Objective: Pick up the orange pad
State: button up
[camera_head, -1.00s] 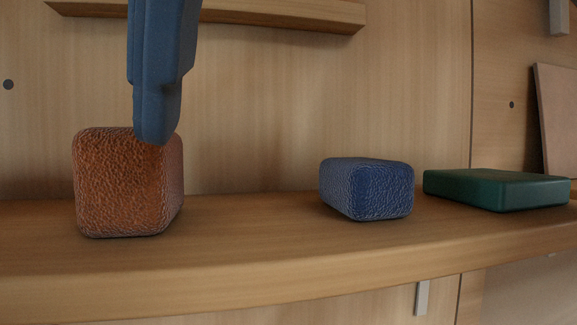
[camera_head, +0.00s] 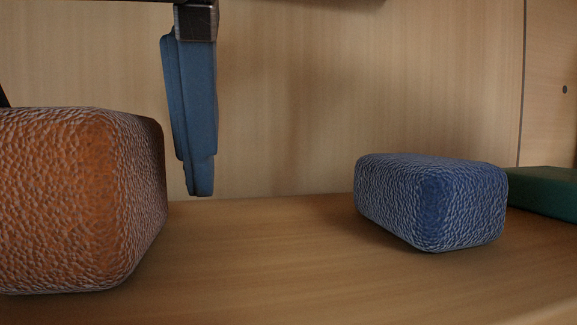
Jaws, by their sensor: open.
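The orange pad (camera_head: 75,200) is a thick, rounded block with a wrinkled, leathery surface. It stands on the wooden shelf at the left of the head view, and the picture's left edge cuts it off. One long blue finger of my gripper (camera_head: 195,120) hangs down just right of the pad, with a narrow strip of back wall between them in the picture. Its tip is below the level of the pad's top. My gripper is open with nothing seen in it. The other finger is not clearly seen; a small dark piece shows above the pad at the left edge.
A blue wrinkled block (camera_head: 430,200) stands on the shelf (camera_head: 270,270) right of the finger. A flat green block (camera_head: 548,192) lies beyond it at the right edge. Bare shelf lies between the orange and blue blocks. A plywood wall rises behind.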

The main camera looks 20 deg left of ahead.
jog(key=shift+w+a+f, duration=0.2)
jog(key=shift+w+f, duration=0.1)
jog(key=shift+f, duration=0.35)
jog(key=shift+c, duration=0.3)
jog(key=c, duration=1)
jog(key=shift+r, duration=0.15)
jog(key=shift+r, duration=0.55)
notch_tip(320, 180, up, 3)
jog(key=d+r, duration=0.2)
jog(key=d, duration=0.2)
jog(key=d+r, duration=0.2)
jog(key=d, duration=0.1)
jog(key=d+r, duration=0.2)
jog(key=d, duration=0.2)
jog(key=shift+w+d+r+b, duration=0.2)
jog(key=shift+d+r+b, duration=0.15)
